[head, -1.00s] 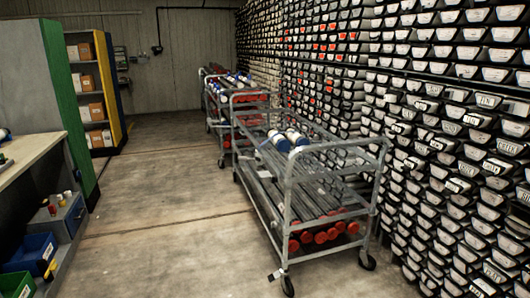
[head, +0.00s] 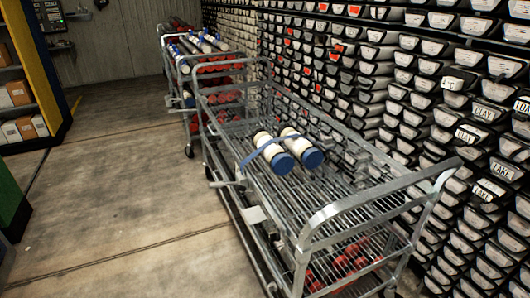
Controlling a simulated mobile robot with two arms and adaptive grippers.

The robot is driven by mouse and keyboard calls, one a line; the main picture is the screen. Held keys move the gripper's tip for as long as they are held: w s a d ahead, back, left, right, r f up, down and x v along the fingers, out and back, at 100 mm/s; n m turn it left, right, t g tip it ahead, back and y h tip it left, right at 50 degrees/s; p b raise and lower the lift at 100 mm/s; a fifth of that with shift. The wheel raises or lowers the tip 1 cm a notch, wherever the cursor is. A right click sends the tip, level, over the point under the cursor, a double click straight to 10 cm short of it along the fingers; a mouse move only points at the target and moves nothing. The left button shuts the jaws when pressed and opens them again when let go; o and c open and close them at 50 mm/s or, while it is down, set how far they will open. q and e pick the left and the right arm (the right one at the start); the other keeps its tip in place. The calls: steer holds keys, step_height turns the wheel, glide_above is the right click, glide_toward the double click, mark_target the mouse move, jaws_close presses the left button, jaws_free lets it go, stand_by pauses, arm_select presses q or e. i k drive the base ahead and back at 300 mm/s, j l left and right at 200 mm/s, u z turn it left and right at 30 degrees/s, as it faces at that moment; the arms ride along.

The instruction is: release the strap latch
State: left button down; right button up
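A metal cart (head: 345,208) stands at the centre right in the head view. On its upper wire shelf lie two white core liners with blue end caps, a left liner (head: 268,145) and a right liner (head: 296,142), side by side. A thin blue strap (head: 259,152) crosses the left liner and runs down toward the cart's left side. A small grey fitting (head: 228,183) and a pale plate (head: 255,214) sit on the cart's left rail. I cannot tell which of these is the strap latch. Neither of my grippers shows.
Red-capped liners (head: 340,262) lie on the cart's lower shelf. More loaded carts (head: 184,70) stand behind it. A wall of labelled core trays (head: 440,125) runs close along the right. The concrete floor (head: 110,180) left of the cart is open. Shelving (head: 22,95) stands at far left.

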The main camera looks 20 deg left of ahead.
mark_target(242, 188)
steer(key=i+j+z, duration=0.3)
steer(key=i+j, duration=0.5)
